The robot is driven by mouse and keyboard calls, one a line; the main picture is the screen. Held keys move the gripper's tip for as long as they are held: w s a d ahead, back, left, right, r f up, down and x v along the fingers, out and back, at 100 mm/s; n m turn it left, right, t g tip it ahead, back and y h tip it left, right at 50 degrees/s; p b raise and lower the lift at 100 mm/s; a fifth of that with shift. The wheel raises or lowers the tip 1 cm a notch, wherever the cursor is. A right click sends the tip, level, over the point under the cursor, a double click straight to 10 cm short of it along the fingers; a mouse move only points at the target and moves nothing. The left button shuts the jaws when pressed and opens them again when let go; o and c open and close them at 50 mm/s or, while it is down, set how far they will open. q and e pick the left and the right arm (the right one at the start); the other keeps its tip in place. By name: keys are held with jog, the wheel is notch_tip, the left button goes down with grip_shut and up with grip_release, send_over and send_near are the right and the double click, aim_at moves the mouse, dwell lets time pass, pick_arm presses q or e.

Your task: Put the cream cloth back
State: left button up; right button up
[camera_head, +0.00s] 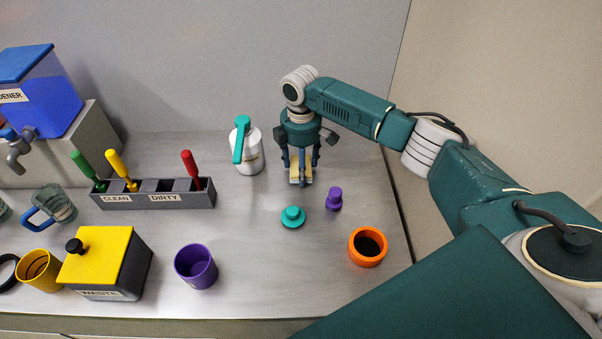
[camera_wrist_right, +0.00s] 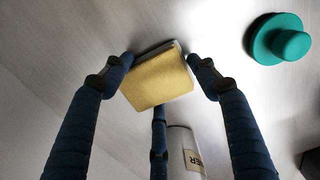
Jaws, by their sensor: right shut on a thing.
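The cream cloth (camera_wrist_right: 158,79) looks like a small folded yellowish pad in the right wrist view. My right gripper (camera_wrist_right: 158,75) is shut on it, with fingers on both sides and a third finger beneath it in the picture. In the head view the right gripper (camera_head: 300,165) points down over the back middle of the table, and the cloth (camera_head: 295,175) shows as a small pale patch between its fingers. I cannot tell whether the cloth touches the table. My left gripper is not in view.
A white bottle with teal top (camera_head: 249,158) stands just left of the gripper. A teal knobbed piece (camera_head: 292,217), purple peg (camera_head: 334,199) and orange cup (camera_head: 368,247) stand in front. A grey rack (camera_head: 150,200) and yellow-lidded waste box (camera_head: 105,265) are left. Table between rack and teal piece is clear.

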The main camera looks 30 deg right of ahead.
jog(key=shift+f, duration=0.1)
jog(key=shift+f, duration=0.2)
jog(key=o, duration=1.1)
jog(key=shift+r, duration=0.1)
jog(key=shift+r+p, duration=0.3)
jog(key=shift+p, duration=0.05)
notch_tip(320, 180, up, 12)
jog(key=p, duration=1.2)
jog(key=shift+f, duration=0.2)
